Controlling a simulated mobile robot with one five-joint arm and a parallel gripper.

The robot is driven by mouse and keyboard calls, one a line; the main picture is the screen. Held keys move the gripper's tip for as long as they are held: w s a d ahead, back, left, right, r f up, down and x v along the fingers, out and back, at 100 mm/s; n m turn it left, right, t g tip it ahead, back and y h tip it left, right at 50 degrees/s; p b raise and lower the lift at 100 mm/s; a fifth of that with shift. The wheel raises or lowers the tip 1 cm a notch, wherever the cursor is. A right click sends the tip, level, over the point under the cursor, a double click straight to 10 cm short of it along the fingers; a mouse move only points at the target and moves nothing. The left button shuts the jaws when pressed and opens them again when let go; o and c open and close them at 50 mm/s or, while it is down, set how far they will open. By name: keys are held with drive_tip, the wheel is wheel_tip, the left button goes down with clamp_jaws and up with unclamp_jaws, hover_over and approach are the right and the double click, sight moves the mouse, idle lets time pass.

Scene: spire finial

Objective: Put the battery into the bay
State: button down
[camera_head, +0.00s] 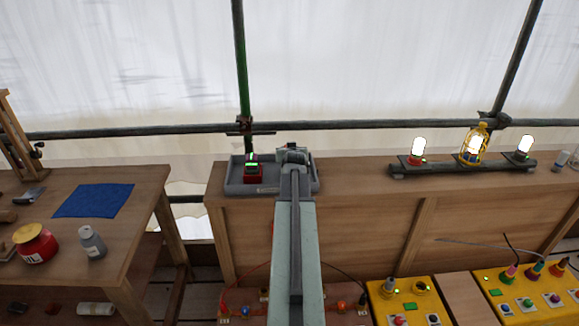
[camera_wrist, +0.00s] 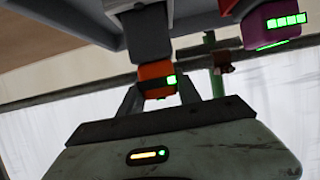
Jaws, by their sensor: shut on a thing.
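In the wrist view my gripper (camera_wrist: 160,92) is shut on an orange battery-like block (camera_wrist: 155,72) with a small green light. A grey block (camera_wrist: 150,38) adjoins its far end; I cannot tell whether it belongs to the battery. A magenta block with green bars (camera_wrist: 283,27) shows apart at upper right. In the head view my gripper (camera_head: 293,154) is at the right part of a grey tray (camera_head: 238,187) on the wooden bench, and the held block is hidden. A red block with a green light (camera_head: 253,170) sits in the tray. I cannot identify the bay.
A scaffold pole (camera_head: 242,70) rises behind the tray. A lamp rail (camera_head: 465,166) stands on the bench to the right. Yellow control boxes (camera_head: 405,290) are at lower right. A table (camera_head: 130,200) with a blue cloth (camera_head: 93,200) is at left. The bench top between tray and lamps is clear.

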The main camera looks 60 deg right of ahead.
wheel_tip(320, 180, down, 4)
drive_tip(key=b, duration=0.4)
drive_tip(key=shift+r+p, duration=0.3)
drive_tip(key=shift+f, duration=0.2)
drive_tip(key=c, duration=0.8)
unclamp_jaws()
drive_tip(key=shift+c, duration=0.2)
